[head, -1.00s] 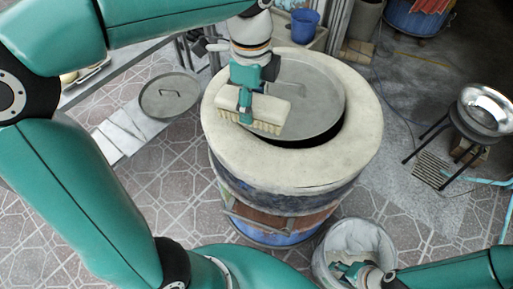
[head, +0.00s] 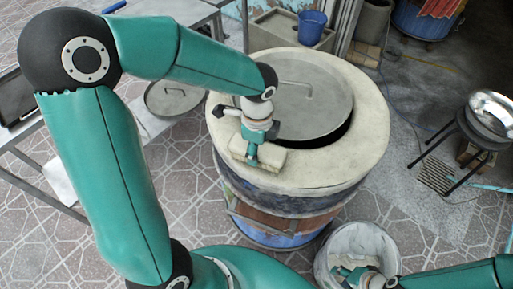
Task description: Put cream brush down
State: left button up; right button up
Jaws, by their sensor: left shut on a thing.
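The cream brush (head: 270,162) is a cream block at the front-left part of the barrel oven's pale rim (head: 330,172). My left gripper (head: 251,153) is shut on the brush from above. The brush looks low against the rim, but I cannot tell whether its underside touches it. The gripper covers the middle of the brush. My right gripper (head: 352,274) is low in the picture, over a white-lined bucket (head: 362,235); its fingers are too small and partly hidden to read.
A round metal lid (head: 310,95) with a handle lies over the oven mouth, leaving a dark gap at front right. Another lid (head: 173,98) lies at left. A blue bucket (head: 311,24) stands behind. A metal bowl (head: 492,112) sits on a stand at right.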

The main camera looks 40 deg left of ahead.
pick_arm(q)
jog(key=shift+f, duration=0.3)
jog(key=shift+f, duration=0.15)
jog(key=o, duration=1.1)
notch_tip(320, 180, up, 12)
jog(key=p, duration=0.1)
jog(key=shift+r, duration=0.2)
jog(key=shift+f, duration=0.1)
